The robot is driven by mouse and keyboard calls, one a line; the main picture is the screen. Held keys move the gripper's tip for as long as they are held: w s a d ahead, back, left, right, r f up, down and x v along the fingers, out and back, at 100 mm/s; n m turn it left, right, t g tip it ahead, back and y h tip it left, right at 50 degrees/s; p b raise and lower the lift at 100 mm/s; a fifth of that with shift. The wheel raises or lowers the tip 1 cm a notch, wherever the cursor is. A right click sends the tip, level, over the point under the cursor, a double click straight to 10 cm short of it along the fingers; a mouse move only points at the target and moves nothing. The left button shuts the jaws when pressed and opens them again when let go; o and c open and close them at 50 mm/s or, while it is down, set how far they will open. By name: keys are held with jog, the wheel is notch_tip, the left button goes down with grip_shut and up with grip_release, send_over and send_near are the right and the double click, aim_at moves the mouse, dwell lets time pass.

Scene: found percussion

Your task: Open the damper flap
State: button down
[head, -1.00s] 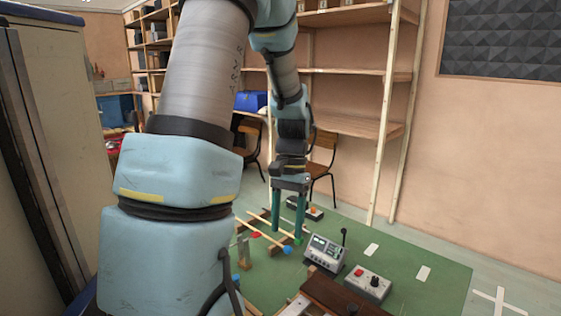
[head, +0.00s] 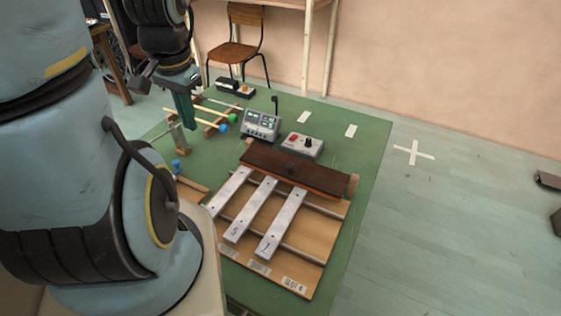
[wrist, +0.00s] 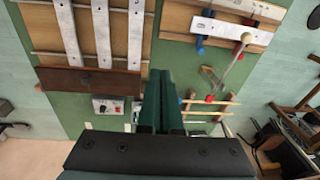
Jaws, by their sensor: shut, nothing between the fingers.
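The damper flap (head: 270,166) is a dark brown board along the back edge of the wooden bar instrument (head: 325,233), with a small dark knob (head: 290,168) on it. It looks lowered, lying across the far ends of the metal bars. The flap also shows in the wrist view (wrist: 88,82), left of the fingers. My gripper (head: 187,115) is shut and empty. It hangs above the green surface to the left of the flap, beside the mallets, clear of the flap. Its green fingers also show in the wrist view (wrist: 161,82).
Mallets with blue (head: 221,127) and green (head: 232,118) heads lie on a rack near the gripper. A grey console (head: 261,124) with an upright lever and a switch box (head: 303,145) stand behind the flap.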

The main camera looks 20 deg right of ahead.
jog(key=d+f+m+b, duration=0.1)
jog(key=d+f+m, duration=0.35)
jog(key=m, duration=0.65)
jog(key=m+b, duration=0.3)
jog(key=m, duration=2.4)
send_near(285, 170)
jog(key=shift+s+a+f, duration=0.9)
jog(key=shift+s+a, duration=0.9)
jog(key=shift+s, duration=0.45)
jog(key=shift+h, duration=0.4)
jog(key=f+b, duration=0.4)
jog(key=f, duration=0.1)
jog(key=w+f+b, duration=0.1)
jog(key=f+b, duration=0.1)
jog(key=f, duration=0.1)
jog(key=shift+w+d+f, duration=0.1)
jog(key=shift+d+f, duration=0.05)
jog(key=shift+w+d+r+p, duration=0.15)
jog(key=shift+d+r+p, duration=0.1)
jog(key=shift+r+p, duration=0.35)
jog(key=shift+w+d+r+p, duration=0.2)
jog(key=shift+r+p, duration=0.35)
jog(key=shift+w+d+r+p, duration=0.5)
jog(key=shift+d+r+p, duration=0.15)
jog(key=shift+p, duration=0.25)
jog(key=shift+d+r+p, duration=0.1)
jog(key=shift+r+p, duration=0.05)
jog(key=shift+p, duration=0.15)
